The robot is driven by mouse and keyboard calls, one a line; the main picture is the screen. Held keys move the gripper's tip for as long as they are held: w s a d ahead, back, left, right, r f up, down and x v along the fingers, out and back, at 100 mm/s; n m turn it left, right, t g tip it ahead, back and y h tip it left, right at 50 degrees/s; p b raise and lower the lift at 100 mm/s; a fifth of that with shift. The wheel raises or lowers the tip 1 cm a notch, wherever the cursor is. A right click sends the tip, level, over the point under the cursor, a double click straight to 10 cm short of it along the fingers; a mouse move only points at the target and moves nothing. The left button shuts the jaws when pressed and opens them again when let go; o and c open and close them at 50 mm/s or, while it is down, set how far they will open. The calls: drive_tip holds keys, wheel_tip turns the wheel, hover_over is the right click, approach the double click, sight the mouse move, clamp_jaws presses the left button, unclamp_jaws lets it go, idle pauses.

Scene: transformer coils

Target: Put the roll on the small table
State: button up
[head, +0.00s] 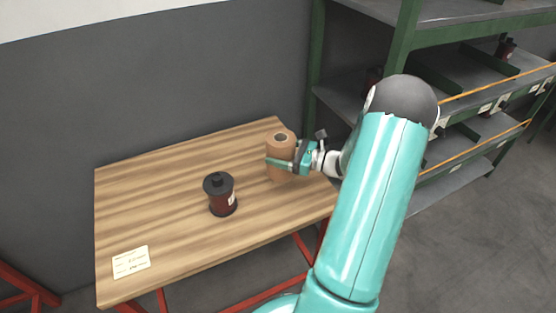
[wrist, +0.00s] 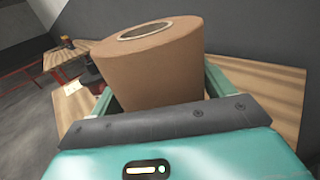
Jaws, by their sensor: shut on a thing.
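The roll (head: 281,147) is a brown cylinder with a hole in its top, over the right part of the small wooden table (head: 160,205). My gripper (head: 280,163) is shut on the roll from the right side. In the wrist view the roll (wrist: 155,65) stands upright between the fingers, slightly tilted in the picture. I cannot tell whether its base touches the table top; in the head view the base appears at or just above the wood.
A dark red and black coil (head: 220,194) stands on the table left of the roll. A white label card (head: 131,263) lies at the front left corner. Green shelves (head: 400,45) stand to the right, and a grey wall (head: 190,80) is behind.

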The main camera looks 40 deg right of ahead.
drive_tip(key=shift+w+a+f, duration=0.2)
drive_tip(key=shift+w+f, duration=0.05)
drive_tip(key=shift+f, duration=0.05)
drive_tip(key=shift+w+f, duration=0.1)
drive_tip(key=shift+f, duration=1.5)
drive_tip(key=shift+f, duration=0.1)
drive_tip(key=o, duration=1.4)
drive_tip(key=v, duration=1.2)
